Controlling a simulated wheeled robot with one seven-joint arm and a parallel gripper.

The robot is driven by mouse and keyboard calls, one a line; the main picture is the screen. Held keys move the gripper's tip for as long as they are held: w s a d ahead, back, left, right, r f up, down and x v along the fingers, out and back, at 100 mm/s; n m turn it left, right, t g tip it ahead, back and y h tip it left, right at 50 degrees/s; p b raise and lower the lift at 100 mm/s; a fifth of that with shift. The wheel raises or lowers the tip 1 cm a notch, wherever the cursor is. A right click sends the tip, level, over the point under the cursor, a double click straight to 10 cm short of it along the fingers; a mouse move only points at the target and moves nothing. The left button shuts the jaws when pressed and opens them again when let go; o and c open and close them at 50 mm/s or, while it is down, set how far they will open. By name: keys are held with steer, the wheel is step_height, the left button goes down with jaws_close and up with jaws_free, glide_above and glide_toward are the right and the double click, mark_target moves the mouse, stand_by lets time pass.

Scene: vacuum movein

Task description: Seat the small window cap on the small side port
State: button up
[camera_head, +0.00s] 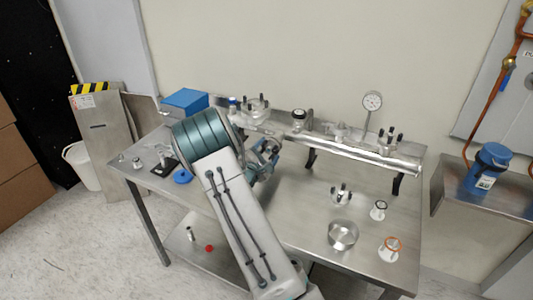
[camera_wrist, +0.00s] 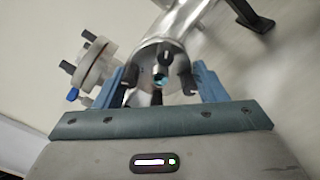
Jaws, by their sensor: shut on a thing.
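In the wrist view, the blue fingers of my gripper (camera_wrist: 163,88) stand on either side of a round metal piece with dark knobs and a small bluish window, which looks like the small window cap (camera_wrist: 150,57). My gripper is shut on it. Behind the cap is the shiny metal tube (camera_wrist: 195,20); the cap hides the small side port, and I cannot tell whether they touch. In the head view, my gripper (camera_head: 265,158) is beside the left part of the tube (camera_head: 350,152), partly hidden by my arm, and the cap cannot be made out.
A flanged fitting (camera_wrist: 97,68) with dark knobs is close left of my fingers in the wrist view. The steel table (camera_head: 290,215) holds a metal ring (camera_head: 343,235), a knobbed cap (camera_head: 341,197) and an orange-ringed part (camera_head: 390,248) at right. A blue box (camera_head: 185,101) stands at back left.

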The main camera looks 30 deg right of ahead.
steer(key=o, duration=1.1)
steer(key=shift+s+a, duration=0.1)
steer(key=shift+a, duration=0.1)
steer(key=b+v, duration=0.2)
steer(key=v, duration=1.1)
steer(key=shift+s+a, duration=0.1)
steer(key=shift+s, duration=0.05)
